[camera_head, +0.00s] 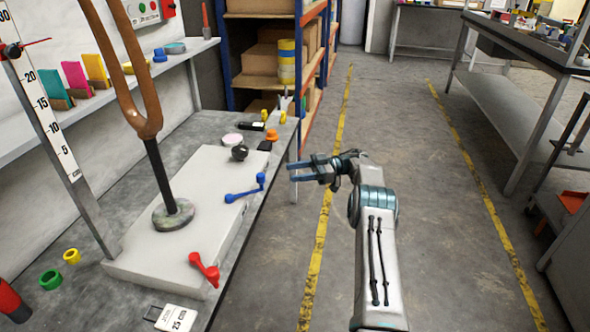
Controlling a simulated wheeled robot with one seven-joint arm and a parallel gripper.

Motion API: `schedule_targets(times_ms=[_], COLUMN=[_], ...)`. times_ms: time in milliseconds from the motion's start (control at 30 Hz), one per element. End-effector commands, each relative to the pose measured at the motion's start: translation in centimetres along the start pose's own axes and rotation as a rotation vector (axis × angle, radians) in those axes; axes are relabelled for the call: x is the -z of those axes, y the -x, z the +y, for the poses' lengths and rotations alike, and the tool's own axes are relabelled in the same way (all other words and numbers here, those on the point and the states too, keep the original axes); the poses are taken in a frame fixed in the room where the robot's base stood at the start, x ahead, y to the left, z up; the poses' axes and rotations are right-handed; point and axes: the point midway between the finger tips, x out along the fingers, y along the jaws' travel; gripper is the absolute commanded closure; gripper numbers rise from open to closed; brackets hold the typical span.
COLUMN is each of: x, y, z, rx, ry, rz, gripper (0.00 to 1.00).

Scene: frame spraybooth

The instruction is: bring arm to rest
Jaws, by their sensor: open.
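My arm (377,245) reaches forward from the bottom of the picture over the aisle floor. My gripper (292,170) points left toward the right edge of the grey workbench (235,275). It is open and I see nothing between its fingers. A blue handle (245,190) on the white base plate is just left of the fingertips, apart from them in the picture.
A wooden fork-shaped frame (145,95) stands upright on the white base plate (170,250). A red handle (205,270), a measuring ruler (45,110) and small coloured rings are also at the bench. Shelving (232,60) stands behind. The aisle floor (415,150) is clear.

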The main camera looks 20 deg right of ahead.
Motion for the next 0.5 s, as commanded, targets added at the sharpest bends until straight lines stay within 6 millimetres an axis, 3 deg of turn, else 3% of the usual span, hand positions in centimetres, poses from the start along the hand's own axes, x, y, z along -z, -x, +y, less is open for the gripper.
schedule_targets(times_ms=[67, 167, 500], x=[0.7, 3.4, 20.7], y=[-0.2, -1.0, -4.4], z=[0.3, 1.6, 8.7], rx=[-0.013, -0.072, -0.554], ry=[0.009, 0.044, 0.225], rz=[0.001, 0.005, 0.004], gripper=[0.52, 0.52, 0.52])
